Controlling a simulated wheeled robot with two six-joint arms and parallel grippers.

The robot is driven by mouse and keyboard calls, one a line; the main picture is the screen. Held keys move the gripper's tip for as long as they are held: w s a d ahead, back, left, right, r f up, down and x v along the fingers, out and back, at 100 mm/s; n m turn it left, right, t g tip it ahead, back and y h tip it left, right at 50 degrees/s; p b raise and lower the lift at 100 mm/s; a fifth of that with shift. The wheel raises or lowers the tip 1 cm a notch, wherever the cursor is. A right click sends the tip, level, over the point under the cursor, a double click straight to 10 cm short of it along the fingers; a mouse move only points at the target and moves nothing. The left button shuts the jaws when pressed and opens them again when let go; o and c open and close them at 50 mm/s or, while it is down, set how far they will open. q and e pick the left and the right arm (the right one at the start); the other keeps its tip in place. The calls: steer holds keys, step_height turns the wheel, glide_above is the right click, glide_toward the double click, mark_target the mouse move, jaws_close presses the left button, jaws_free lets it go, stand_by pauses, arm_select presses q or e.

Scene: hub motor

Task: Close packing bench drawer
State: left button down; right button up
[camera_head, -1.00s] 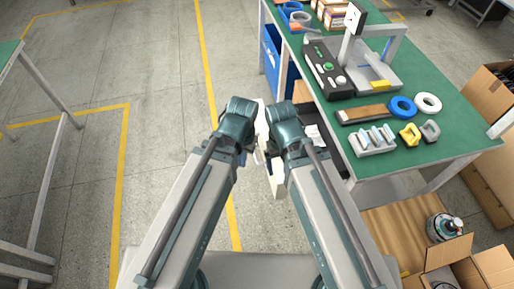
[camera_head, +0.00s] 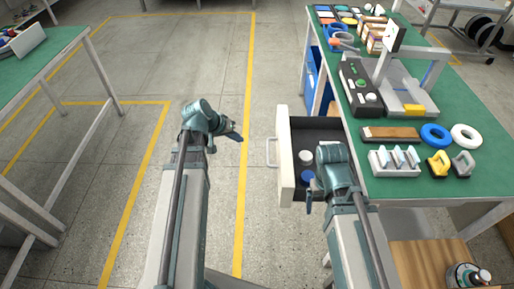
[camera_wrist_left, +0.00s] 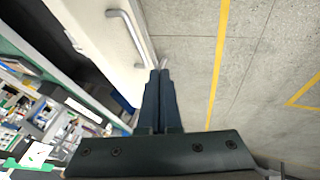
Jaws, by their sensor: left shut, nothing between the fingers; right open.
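The packing bench drawer (camera_head: 285,165) is pulled out from under the green-topped bench, its white front facing left and its grey handle (camera_head: 270,152) standing off it. A white round item (camera_head: 306,157) and a blue one (camera_head: 307,177) lie inside. My left gripper (camera_head: 238,133) is shut and empty, left of the drawer front and apart from it. In the left wrist view its closed fingers (camera_wrist_left: 162,75) overlap the lower end of the handle (camera_wrist_left: 128,36) in the picture. My right gripper (camera_head: 309,203) is open beside the drawer's near end; its arm partly hides the drawer.
The green bench (camera_head: 400,185) carries a black control box (camera_head: 358,88), a white stand, a blue ring (camera_head: 435,136), a white ring and a grey rack (camera_head: 395,160). Clear floor lies left of the drawer.

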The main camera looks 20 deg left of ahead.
arm_select(q)
steer(key=w+d+f+b, duration=0.5)
steer(key=d+f+b, duration=0.1)
steer(key=f+b, duration=0.2)
steer(key=shift+w+d+f+b, duration=0.3)
steer(key=shift+d+f, duration=0.1)
steer(key=shift+f, duration=0.1)
steer(key=shift+d, duration=0.1)
steer(key=w+d, duration=0.2)
steer(key=d, duration=0.6)
steer(key=w+d, duration=0.3)
steer(key=d, duration=0.6)
steer(key=w+d, duration=0.2)
steer(key=d, duration=0.7)
steer(key=shift+w, duration=0.3)
